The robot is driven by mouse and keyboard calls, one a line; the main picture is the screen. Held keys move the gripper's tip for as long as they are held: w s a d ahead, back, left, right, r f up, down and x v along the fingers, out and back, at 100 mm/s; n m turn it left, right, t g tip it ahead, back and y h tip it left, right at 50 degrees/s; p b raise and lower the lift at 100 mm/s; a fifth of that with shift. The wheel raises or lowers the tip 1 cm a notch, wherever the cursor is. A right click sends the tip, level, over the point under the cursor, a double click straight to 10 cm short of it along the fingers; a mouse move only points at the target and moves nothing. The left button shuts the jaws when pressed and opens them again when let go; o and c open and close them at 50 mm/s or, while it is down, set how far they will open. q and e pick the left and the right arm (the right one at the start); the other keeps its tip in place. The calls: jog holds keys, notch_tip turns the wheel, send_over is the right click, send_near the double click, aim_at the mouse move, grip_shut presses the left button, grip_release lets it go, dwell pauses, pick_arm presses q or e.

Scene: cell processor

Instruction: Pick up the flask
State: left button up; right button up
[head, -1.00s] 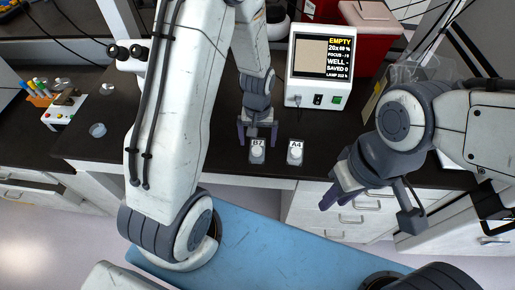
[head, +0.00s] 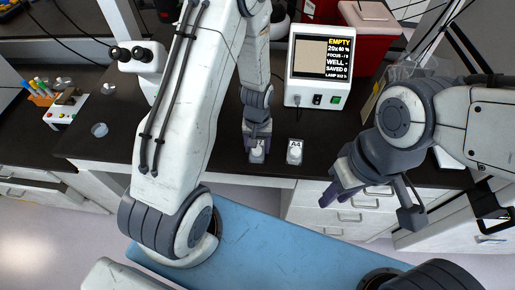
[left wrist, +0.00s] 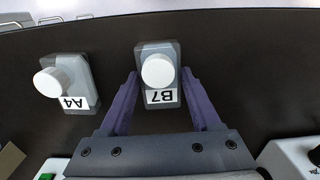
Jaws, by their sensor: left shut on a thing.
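The B7 flask (left wrist: 158,88) is a small clear block-shaped flask with a white round cap and a B7 label, at the front edge of the dark bench. My left gripper (left wrist: 158,85) has its purple fingers on both sides of it, shut on it. In the head view the gripper (head: 257,148) partly covers the flask (head: 257,156). The A4 flask (head: 295,151) stands just to its right, and in the left wrist view it (left wrist: 68,82) is at the left. My right gripper (head: 338,188) hangs at the right before the drawers; its finger opening is unclear.
A white device with a screen (head: 319,68) reading EMPTY stands behind the flasks. A red box (head: 365,38) is at the back right. A microscope (head: 140,58), a pen rack (head: 62,105) and a small clear dish (head: 99,130) are on the left. The bench edge is close in front.

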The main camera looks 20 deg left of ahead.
pick_arm(q)
jog(key=shift+r, duration=0.1)
jog(key=shift+w+r+b, duration=0.1)
jog(key=shift+r+b, duration=0.2)
jog(key=shift+r, duration=0.25)
notch_tip(320, 180, up, 2)
jog(key=shift+r+b, duration=0.25)
jog(key=shift+b, duration=0.2)
jog(key=s+d+r+b, duration=0.2)
jog(key=s+d+r, duration=0.4)
jog(key=d, duration=0.4)
jog(key=shift+r, duration=0.6)
jog(key=shift+d, duration=0.1)
jog(key=o, duration=0.4)
grip_shut()
